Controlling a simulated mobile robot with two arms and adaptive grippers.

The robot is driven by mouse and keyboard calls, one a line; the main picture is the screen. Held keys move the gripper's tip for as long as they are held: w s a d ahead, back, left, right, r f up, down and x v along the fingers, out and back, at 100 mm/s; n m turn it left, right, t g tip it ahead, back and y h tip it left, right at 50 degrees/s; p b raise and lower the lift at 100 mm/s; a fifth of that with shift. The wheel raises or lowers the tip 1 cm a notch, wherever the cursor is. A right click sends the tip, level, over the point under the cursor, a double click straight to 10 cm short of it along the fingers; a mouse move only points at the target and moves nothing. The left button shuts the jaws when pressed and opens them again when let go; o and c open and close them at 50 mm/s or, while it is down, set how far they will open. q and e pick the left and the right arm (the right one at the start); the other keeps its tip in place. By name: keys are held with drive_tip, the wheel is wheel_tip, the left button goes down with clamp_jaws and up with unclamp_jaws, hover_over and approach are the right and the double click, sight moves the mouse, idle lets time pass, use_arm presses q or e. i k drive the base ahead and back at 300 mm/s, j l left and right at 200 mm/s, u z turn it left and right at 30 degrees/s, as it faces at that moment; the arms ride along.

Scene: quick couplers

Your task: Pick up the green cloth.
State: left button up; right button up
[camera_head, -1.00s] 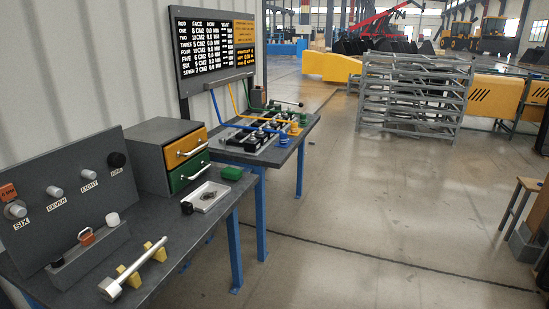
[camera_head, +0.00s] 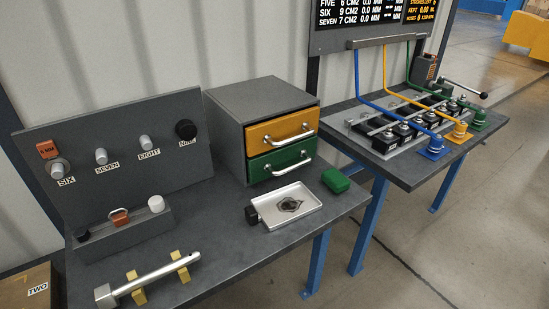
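A small green block-like thing (camera_head: 336,180), which looks like the folded green cloth, lies on the dark workbench near its right end. It is just right of a white tray (camera_head: 262,217) and in front of the drawer cabinet. Nothing touches it from above. Neither of my grippers shows in the head view.
The cabinet has a yellow drawer (camera_head: 283,131) and a green drawer (camera_head: 281,161), both shut. A black knob-like piece (camera_head: 252,215) sits at the tray's left edge. A metal tool (camera_head: 150,280) rests on yellow supports in front. A second bench (camera_head: 400,165) with couplers stands to the right.

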sight(335, 180)
drive_tip(key=i+l+u, duration=0.3)
drive_tip(key=l+u, duration=0.3)
drive_tip(key=l, duration=0.15)
drive_tip(key=i+l+u, duration=0.15)
drive_tip(key=l+u, duration=0.15)
drive_tip(key=l, duration=0.2)
drive_tip(key=i+l+u, duration=0.1)
drive_tip(key=l+u, duration=0.2)
drive_tip(key=l, duration=0.15)
